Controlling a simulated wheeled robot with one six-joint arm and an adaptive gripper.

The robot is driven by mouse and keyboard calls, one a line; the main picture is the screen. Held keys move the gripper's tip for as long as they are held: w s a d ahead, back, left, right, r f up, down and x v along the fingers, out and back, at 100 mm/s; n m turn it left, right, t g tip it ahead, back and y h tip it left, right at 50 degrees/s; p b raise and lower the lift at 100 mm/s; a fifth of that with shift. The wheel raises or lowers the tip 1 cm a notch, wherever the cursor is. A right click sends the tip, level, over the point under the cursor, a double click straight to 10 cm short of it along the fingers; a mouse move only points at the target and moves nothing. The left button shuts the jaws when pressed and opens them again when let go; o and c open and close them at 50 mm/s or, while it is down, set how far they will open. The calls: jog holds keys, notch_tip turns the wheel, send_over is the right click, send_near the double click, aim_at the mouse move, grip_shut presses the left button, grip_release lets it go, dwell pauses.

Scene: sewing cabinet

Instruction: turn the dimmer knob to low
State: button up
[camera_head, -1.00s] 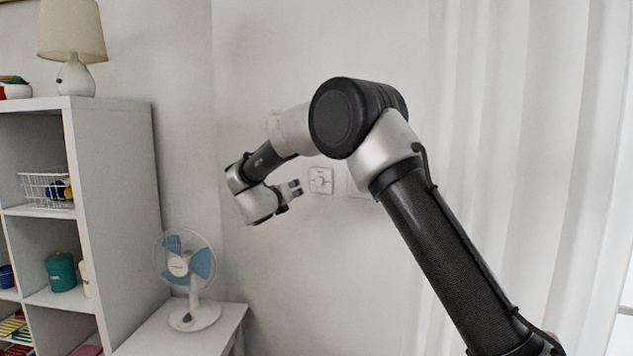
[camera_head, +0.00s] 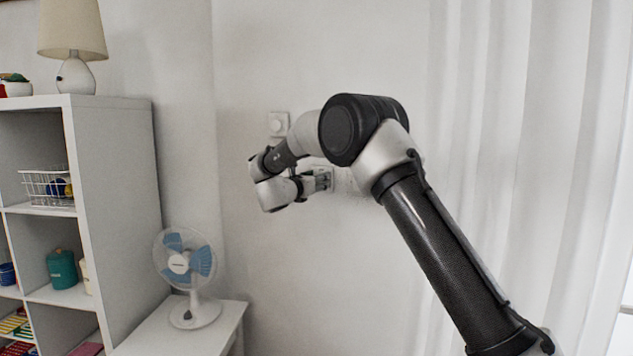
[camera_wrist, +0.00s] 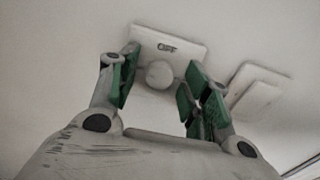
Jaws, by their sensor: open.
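A pale round knob (camera_wrist: 159,75) sits on a white wall plate (camera_wrist: 187,49) marked "OFF" in the wrist view. My gripper (camera_wrist: 158,80) has its green-padded fingers spread on either side of the knob, close to the plate. I cannot tell whether a finger touches the knob. In the head view my gripper (camera_head: 318,181) is at the wall and mostly covers that plate. A second wall plate (camera_head: 278,124) with a round knob is higher up and to the left. Which of the two is the dimmer is not clear from the pictures.
Another white plate (camera_wrist: 256,91) is close to the right finger. A fan (camera_head: 188,265) stands on a low white table (camera_head: 238,312) below. A white shelf (camera_head: 117,190) with a lamp (camera_head: 75,45) is at left. White curtains (camera_head: 510,150) hang at right.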

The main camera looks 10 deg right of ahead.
jog(key=c, duration=1)
jog(key=shift+f+n, duration=0.15)
jog(key=shift+n, duration=5.8)
jog(key=shift+f+n, duration=0.15)
jog(key=shift+n, duration=5.75)
jog(key=shift+f+n, duration=0.15)
jog(key=shift+n, duration=5.8)
